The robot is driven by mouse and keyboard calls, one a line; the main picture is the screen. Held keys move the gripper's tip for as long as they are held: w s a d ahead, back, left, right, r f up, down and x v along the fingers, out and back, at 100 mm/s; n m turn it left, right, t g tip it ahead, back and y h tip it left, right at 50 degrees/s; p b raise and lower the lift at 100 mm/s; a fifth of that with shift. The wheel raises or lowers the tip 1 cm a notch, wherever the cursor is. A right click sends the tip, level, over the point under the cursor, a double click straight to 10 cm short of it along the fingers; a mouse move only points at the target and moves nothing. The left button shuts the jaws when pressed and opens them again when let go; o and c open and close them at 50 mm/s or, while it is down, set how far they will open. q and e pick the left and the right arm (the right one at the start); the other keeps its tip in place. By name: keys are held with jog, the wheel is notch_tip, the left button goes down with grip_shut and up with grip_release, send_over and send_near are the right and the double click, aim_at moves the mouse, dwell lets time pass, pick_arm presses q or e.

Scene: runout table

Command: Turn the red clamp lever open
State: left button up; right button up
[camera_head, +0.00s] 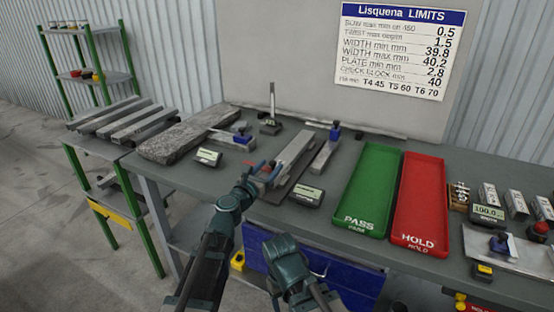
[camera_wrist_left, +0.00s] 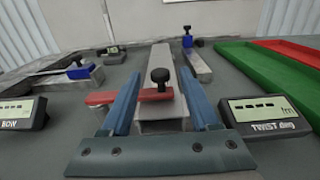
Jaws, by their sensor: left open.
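The red clamp lever (camera_wrist_left: 157,95) shows in the left wrist view, lying crosswise in front of a long grey bar (camera_wrist_left: 165,65). A black knob (camera_wrist_left: 160,77) stands above it. A second red piece (camera_wrist_left: 100,98) lies just outside the left finger. My left gripper (camera_wrist_left: 163,108) is open, its blue fingers either side of the lever; contact cannot be told. In the head view my left gripper (camera_head: 257,171) reaches the near end of the bar's fixture, where red (camera_head: 270,168) shows small and partly hidden. My right arm is at the bottom, its fingers unseen.
A BOW gauge (camera_wrist_left: 22,113) and a TWIST gauge (camera_wrist_left: 263,115) flank the gripper. A green PASS tray (camera_head: 366,190) and red HOLD tray (camera_head: 420,205) lie to the right. A rough slab (camera_head: 185,135) and several bars are on the left.

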aim_at(275, 161)
pick_arm(q)
jog(key=x, duration=0.5)
jog(key=shift+w+d, duration=0.25)
jog(key=shift+w, duration=0.1)
grip_shut()
dwell(1.0)
